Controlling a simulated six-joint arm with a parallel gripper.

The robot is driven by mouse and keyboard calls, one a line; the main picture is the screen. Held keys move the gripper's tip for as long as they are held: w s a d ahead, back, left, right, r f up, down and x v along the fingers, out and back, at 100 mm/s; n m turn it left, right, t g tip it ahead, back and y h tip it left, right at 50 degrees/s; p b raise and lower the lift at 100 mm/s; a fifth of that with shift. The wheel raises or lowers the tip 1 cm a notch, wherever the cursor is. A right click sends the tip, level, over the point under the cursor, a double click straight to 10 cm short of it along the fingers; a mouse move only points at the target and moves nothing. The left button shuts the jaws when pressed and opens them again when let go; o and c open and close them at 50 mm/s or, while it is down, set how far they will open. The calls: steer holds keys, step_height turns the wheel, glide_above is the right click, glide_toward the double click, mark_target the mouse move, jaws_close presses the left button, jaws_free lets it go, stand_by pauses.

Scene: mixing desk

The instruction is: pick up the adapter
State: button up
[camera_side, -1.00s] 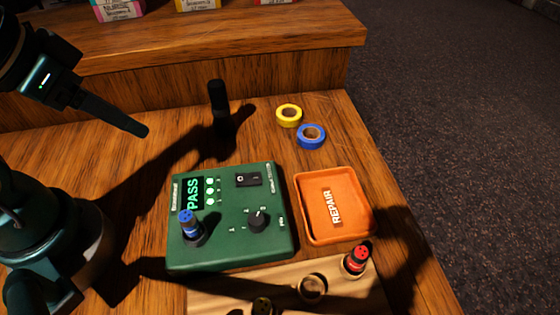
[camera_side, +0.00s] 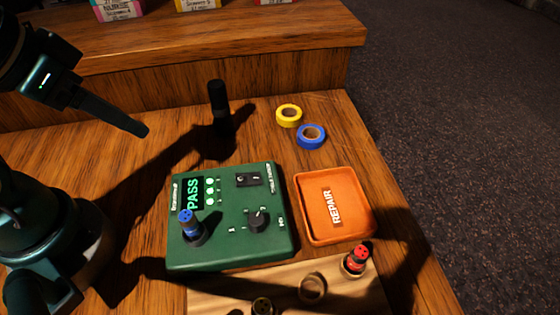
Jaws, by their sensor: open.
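A blue-topped adapter-like plug (camera_side: 189,226) stands upright in the green tester (camera_side: 230,250), whose screen reads PASS. A red-topped plug (camera_side: 357,258) stands in the pale wooden rack (camera_side: 350,292) in front, and a dark plug with a yellowish face (camera_side: 263,306) is cut off at the bottom edge. I cannot tell which plug the task calls the adapter. My gripper (camera_side: 140,129) is open and empty, up at the left, clear of the tester and plugs. Only one long dark finger shows clearly.
An orange REPAIR tray (camera_side: 304,213) lies empty right of the tester. The rack has an empty round hole (camera_side: 312,288). A black upright cylinder (camera_side: 218,103), a yellow tape roll (camera_side: 289,116) and a blue one (camera_side: 311,136) are behind. A raised wooden shelf (camera_side: 200,50) borders the back.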

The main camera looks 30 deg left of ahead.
stand_by(0.5)
steer(key=g, duration=0.4)
glide_toward(186, 215)
steer(key=w+a+f, duration=0.2)
steer(key=w+a, duration=0.2)
steer(key=a, duration=0.1)
steer(key=d+f, duration=0.1)
steer(key=s+d+f+m+g, duration=0.1)
steer(key=d, duration=0.1)
steer(key=s+d+f+m, duration=0.1)
steer(key=d, duration=0.1)
steer(key=shift+s+f+g, duration=0.15)
steer(key=shift+s+g, duration=0.1)
steer(key=shift+g, duration=0.05)
steer(key=shift+s+f, duration=0.15)
steer(key=shift+f, duration=2.45)
jaws_close()
